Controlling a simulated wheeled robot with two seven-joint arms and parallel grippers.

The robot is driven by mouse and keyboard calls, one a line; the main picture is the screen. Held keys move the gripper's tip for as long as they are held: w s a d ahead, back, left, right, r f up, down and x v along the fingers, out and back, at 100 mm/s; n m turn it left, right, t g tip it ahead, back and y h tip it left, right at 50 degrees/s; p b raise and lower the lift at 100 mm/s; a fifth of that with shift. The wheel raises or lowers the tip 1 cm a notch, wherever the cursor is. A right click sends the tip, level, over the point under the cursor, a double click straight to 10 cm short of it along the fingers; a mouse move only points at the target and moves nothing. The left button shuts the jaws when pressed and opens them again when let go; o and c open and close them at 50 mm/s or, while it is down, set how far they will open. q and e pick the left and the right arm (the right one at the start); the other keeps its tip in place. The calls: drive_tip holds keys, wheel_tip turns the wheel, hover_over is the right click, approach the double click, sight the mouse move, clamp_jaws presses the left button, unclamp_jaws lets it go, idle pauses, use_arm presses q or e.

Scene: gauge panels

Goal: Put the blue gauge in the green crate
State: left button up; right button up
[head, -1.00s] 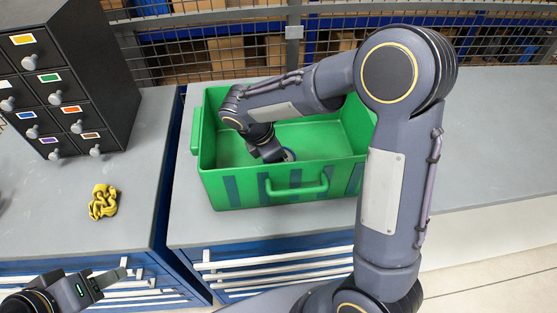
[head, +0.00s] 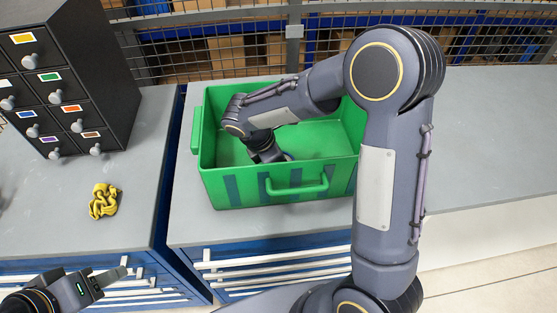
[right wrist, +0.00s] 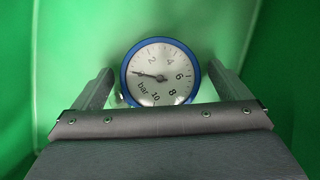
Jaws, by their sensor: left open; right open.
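The green crate (head: 222,188) stands on the grey bench top, with its open side up. My right arm reaches down into it. My right gripper (head: 274,158) is low inside the crate and open. In the right wrist view, the blue gauge (right wrist: 160,72), a white dial with a blue rim, lies between the spread fingers of the right gripper (right wrist: 160,84) against the crate's green inside. Gaps show beside the rim. In the head view the gauge is not clearly seen behind the gripper. My left gripper (head: 112,281) is open and empty at the lower left.
A dark drawer cabinet (head: 75,75) with coloured labels stands on the left bench. A yellow tangled item (head: 104,201) lies in front of it. A wire mesh (head: 230,45) runs behind. The bench to the right of the crate (head: 490,130) is clear.

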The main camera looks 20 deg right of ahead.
drive_tip(key=v, duration=1.2)
drive_tip(key=shift+r, duration=0.25)
